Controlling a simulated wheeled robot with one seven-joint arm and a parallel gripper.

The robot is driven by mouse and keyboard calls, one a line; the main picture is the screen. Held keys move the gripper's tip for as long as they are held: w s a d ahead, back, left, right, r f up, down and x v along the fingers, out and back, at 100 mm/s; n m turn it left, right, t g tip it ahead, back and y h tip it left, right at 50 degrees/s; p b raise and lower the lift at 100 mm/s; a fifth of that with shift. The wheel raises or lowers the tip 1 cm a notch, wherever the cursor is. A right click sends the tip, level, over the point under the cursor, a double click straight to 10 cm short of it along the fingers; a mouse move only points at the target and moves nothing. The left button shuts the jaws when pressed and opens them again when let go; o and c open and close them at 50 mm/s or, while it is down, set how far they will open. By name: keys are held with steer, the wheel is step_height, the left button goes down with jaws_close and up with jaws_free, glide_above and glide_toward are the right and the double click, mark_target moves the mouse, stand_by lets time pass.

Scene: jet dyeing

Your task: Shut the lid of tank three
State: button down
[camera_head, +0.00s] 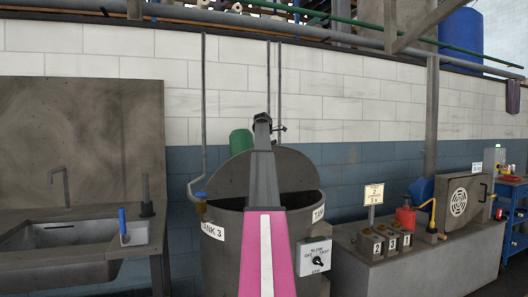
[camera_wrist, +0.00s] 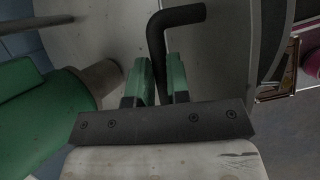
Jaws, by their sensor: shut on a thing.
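Tank three (camera_head: 222,262) is a dark grey round vat in the middle of the head view, with a "TANK 3" label on its front. Its round grey lid (camera_head: 296,172) stands raised at the back of the opening, and a dark gap shows below it. My arm covers the middle of the tank and lid. My gripper (camera_wrist: 160,80) has green fingers, closed on a black bent bar handle (camera_wrist: 157,42) in the wrist view. Grey surface, seemingly the lid, lies behind the handle. In the head view my gripper is near the lid's top edge, mostly hidden by my arm.
A green cylinder (camera_head: 241,142) is behind the lid and shows close to my gripper in the wrist view (camera_wrist: 35,110). A control box (camera_head: 315,258) is on the tank's right. A sink (camera_head: 75,245) is at left; a bench with a red bottle (camera_head: 405,217) is at right.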

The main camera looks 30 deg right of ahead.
steer(key=s+a+f+m+t+h, duration=0.1)
steer(key=s+a+f+t, duration=0.15)
steer(key=s, duration=0.45)
steer(key=s+a+f+t+h, duration=0.1)
steer(key=s+f+t, duration=0.25)
steer(key=s, duration=0.35)
steer(key=s+f+m+t+h, duration=0.1)
steer(key=s+f+t, duration=0.1)
steer(key=f, duration=0.5)
steer(key=s+a+f+m+t+h, duration=0.1)
steer(key=s+f+t, duration=0.2)
steer(key=s+f, duration=0.2)
steer(key=shift+s+a+f+t, duration=0.2)
steer(key=shift+a+f+t, duration=0.1)
steer(key=shift+f, duration=0.9)
steer(key=shift+f, duration=0.1)
steer(key=c, duration=1.1)
jaws_free()
steer(key=v, duration=1)
steer(key=shift+s+a, duration=0.25)
steer(key=shift+s, duration=0.05)
